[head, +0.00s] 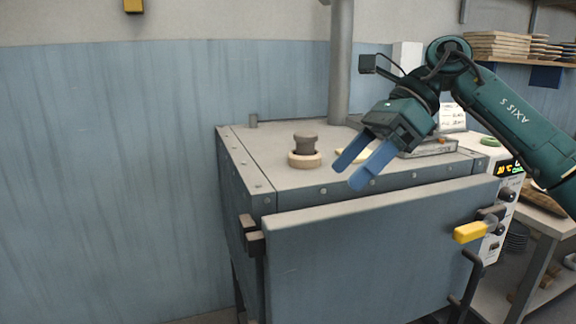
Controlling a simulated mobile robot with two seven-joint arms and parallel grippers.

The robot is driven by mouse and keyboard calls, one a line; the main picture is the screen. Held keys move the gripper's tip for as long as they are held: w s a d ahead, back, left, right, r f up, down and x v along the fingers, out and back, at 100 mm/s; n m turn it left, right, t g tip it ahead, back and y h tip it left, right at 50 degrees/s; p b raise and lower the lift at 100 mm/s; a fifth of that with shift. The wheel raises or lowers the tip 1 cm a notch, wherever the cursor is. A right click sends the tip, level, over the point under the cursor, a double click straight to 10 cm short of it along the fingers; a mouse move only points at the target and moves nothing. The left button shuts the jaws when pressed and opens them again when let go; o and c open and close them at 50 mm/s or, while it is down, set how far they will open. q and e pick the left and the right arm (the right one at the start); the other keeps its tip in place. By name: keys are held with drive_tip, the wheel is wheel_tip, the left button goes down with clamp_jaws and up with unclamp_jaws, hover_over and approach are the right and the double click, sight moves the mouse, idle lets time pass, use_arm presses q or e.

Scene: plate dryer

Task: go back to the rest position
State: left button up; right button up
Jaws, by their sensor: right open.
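My right gripper (360,169) is open, with two blue fingers apart and nothing between them. It hangs in front of and above the top of the grey-blue dryer cabinet (285,190), its arm coming in from the right. The dryer's front door (375,255) looks slightly ajar, with its top edge standing out from the body. A yellow handle (474,231) sits at the door's right side. My left gripper is not in view.
A dark knob in a wooden ring (304,158) stands on the dryer top, and a vertical pipe (341,70) rises behind. A control box with a lit display (507,185) and a bench (535,225) stand at right. Boards (497,45) lie on a shelf.

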drive_tip(key=s+a+f+m+y+p, duration=0.2)
drive_tip(key=s+a+f+m+y, duration=0.1)
drive_tip(key=a+f+m+y, duration=0.85)
drive_tip(key=s+d+f+m+t+h+p, duration=0.1)
drive_tip(key=d+f+m+t+h, duration=0.45)
drive_tip(key=f+m+t, duration=0.75)
drive_tip(key=s+d+f+m+t+h+p, duration=0.1)
drive_tip(key=d+f+m+t+h, duration=0.5)
drive_tip(key=m, duration=1.3)
drive_tip(key=s+d+f+m+g+h, duration=0.2)
drive_tip(key=s+f+m+g, duration=0.1)
drive_tip(key=s+f, duration=0.4)
drive_tip(key=s+d+f+m+g+h, duration=0.2)
drive_tip(key=s+f+m+g+h, duration=0.1)
drive_tip(key=s+f, duration=0.4)
drive_tip(key=shift+s+d+f+m, duration=0.2)
drive_tip(key=shift+s+d+m, duration=0.25)
drive_tip(key=shift+m, duration=0.3)
